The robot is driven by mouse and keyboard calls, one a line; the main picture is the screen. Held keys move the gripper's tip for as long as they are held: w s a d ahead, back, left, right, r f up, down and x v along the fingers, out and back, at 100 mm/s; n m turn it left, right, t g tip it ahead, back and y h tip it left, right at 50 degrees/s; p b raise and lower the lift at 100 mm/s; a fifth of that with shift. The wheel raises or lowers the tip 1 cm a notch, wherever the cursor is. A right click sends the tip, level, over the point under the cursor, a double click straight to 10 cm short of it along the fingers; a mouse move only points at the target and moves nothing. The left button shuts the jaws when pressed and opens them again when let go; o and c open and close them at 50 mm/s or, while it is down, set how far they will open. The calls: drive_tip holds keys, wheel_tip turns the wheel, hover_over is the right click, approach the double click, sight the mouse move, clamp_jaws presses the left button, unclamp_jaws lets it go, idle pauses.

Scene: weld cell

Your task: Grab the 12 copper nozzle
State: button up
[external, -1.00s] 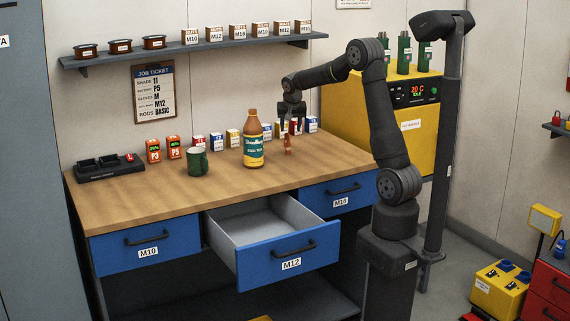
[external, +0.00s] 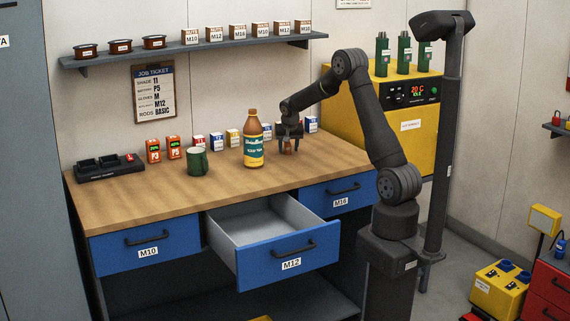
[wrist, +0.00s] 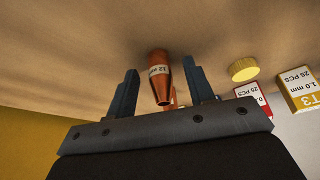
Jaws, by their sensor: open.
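The copper nozzle (wrist: 159,80) is marked 12. In the wrist view it lies between the two fingers of my gripper (wrist: 160,68), with a visible gap on each side. In the external view my gripper (external: 290,138) is low over the back right part of the workbench, around the nozzle (external: 288,149). The fingers are open and point down. The fingers and hand hide part of the nozzle in the external view.
A brown bottle (external: 253,140) stands just left of my gripper. Small boxes (external: 232,139) line the back of the bench (external: 140,190). A green mug (external: 197,161) is further left. The M12 drawer (external: 288,262) is open. The wrist view shows a yellow round thing (wrist: 244,69) nearby.

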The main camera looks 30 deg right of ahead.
drive_tip(key=shift+c, duration=0.2)
clamp_jaws()
